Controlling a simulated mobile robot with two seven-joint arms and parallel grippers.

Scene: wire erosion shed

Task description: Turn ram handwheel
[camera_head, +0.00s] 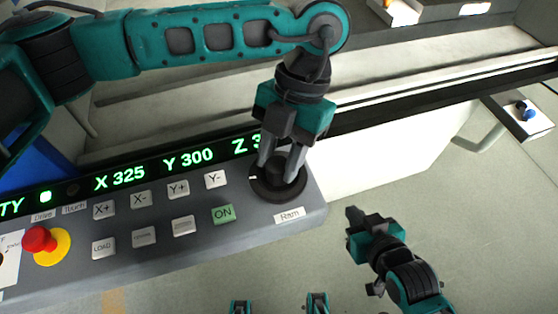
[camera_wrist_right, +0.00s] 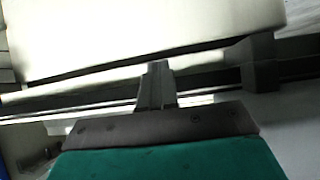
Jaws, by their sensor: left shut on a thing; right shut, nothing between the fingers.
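The ram handwheel (camera_head: 264,191) is a round black knob at the right end of the grey control panel, just above the "Ram" label (camera_head: 289,215). My left gripper (camera_head: 282,177) reaches down onto it from above, its grey fingers shut on the knob's raised middle. The fingers hide part of the wheel. My right gripper (camera_head: 354,219) is at the lower right, apart from the panel and over the floor. Its fingers are together and empty; they also show in the right wrist view (camera_wrist_right: 157,75).
The panel (camera_head: 255,226) carries several buttons, a green ON button (camera_head: 222,214) and a red stop button (camera_head: 40,239) on yellow. Its green display reads X 325 and Y 300; the Z value is partly hidden. A small tray (camera_head: 535,122) stands at right.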

